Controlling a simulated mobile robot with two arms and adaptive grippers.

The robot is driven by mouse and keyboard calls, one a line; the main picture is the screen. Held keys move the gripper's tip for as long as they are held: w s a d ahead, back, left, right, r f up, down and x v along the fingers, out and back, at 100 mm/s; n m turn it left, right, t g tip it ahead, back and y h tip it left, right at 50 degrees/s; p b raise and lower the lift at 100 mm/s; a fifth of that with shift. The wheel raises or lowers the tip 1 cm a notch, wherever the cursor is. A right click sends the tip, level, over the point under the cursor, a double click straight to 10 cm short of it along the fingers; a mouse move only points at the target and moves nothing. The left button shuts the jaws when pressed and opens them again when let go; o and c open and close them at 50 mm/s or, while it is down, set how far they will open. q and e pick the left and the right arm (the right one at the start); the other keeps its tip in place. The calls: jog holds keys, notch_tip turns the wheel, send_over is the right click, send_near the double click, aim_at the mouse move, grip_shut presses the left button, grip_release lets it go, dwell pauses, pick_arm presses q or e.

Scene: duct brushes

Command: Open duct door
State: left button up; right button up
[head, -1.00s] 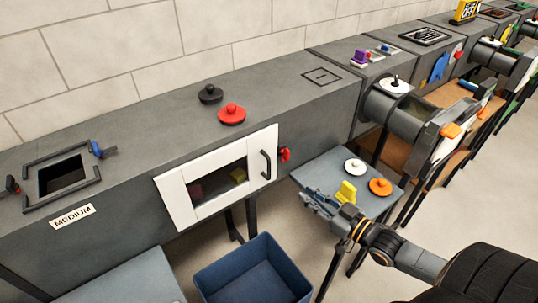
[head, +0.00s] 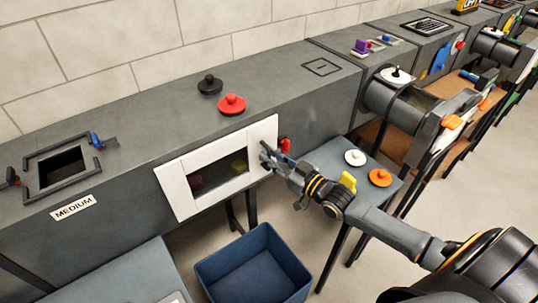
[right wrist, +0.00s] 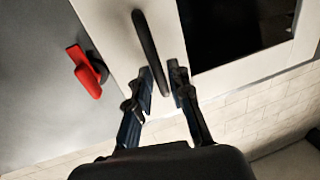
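The white duct door (head: 178,190) with a dark window is closed on the front of the grey duct. It also shows in the right wrist view (right wrist: 108,30). A red latch (head: 285,144) sits on the duct beside the door's right edge, also in the right wrist view (right wrist: 86,70). My right gripper (head: 268,158) is at the handle, its fingers (right wrist: 162,80) open, one on each side of the handle's end. My left gripper is not in view.
A blue bin (head: 253,268) stands on the floor below the door. A small grey table (head: 335,155) right of the door holds white, orange and yellow pieces. Black (head: 210,84) and red (head: 232,104) knobbed discs lie on the duct top.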

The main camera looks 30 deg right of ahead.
jog(key=shift+w+a, duration=0.2)
jog(key=shift+w, duration=0.3)
grip_shut()
jog(key=shift+s, duration=0.1)
